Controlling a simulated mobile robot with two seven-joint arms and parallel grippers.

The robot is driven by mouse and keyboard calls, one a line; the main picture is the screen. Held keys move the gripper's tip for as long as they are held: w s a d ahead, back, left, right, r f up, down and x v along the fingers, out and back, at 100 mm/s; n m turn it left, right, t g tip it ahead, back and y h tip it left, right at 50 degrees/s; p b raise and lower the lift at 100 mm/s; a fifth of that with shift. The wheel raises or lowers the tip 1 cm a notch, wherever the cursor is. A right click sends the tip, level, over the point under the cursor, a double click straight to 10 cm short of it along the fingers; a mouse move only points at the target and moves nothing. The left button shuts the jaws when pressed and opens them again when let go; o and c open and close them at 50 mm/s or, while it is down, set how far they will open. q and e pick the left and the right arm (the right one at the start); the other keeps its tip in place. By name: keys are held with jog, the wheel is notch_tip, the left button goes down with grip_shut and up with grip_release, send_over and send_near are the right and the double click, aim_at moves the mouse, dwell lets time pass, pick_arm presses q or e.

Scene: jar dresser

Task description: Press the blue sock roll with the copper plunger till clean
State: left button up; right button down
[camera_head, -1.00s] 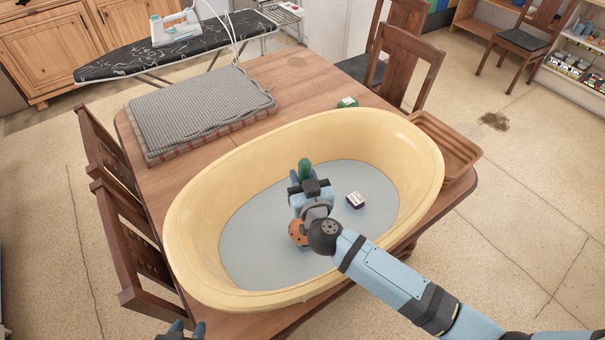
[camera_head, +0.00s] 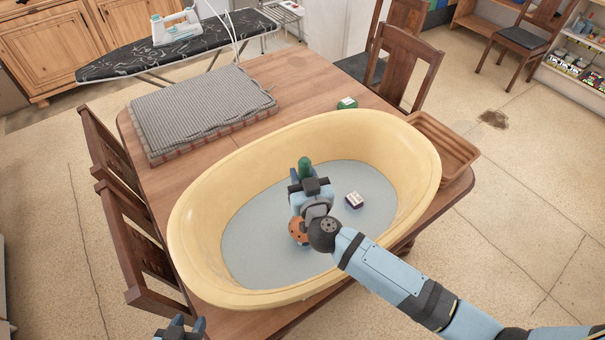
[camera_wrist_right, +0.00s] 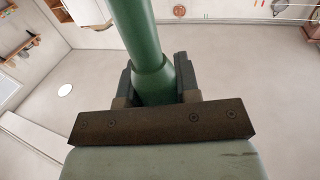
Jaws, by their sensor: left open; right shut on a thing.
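My right gripper (camera_head: 309,183) is over the yellow tub and shut on the green handle (camera_head: 305,165) of the plunger. The right wrist view also shows the green handle (camera_wrist_right: 140,45) between the fingers. The plunger's copper head (camera_head: 297,229) is low in the tub, partly hidden by my right wrist. I cannot make out the blue sock roll clearly; the area under the copper head is mostly hidden. A small dark purple roll with a white label (camera_head: 354,200) lies in the tub, right of the gripper. My left gripper (camera_head: 183,326) is open and empty at the bottom edge, outside the tub.
The yellow tub (camera_head: 195,235) holds pale blue-grey water (camera_head: 250,225) and stands on a wooden table (camera_head: 290,75). A green roll with a white label (camera_head: 347,103) lies behind it. A folded grey cloth (camera_head: 200,110) is back left, a brown basket (camera_head: 447,150) at right.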

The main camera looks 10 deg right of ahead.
dwell(0.5)
notch_tip(320, 180, down, 3)
jog(key=shift+f+b, duration=0.2)
jog(key=shift+b, duration=0.45)
jog(key=shift+r, duration=0.1)
dwell(0.3)
jog(key=shift+r+p, duration=1.05)
jog(key=shift+r, duration=0.6)
jog(key=shift+f, duration=0.15)
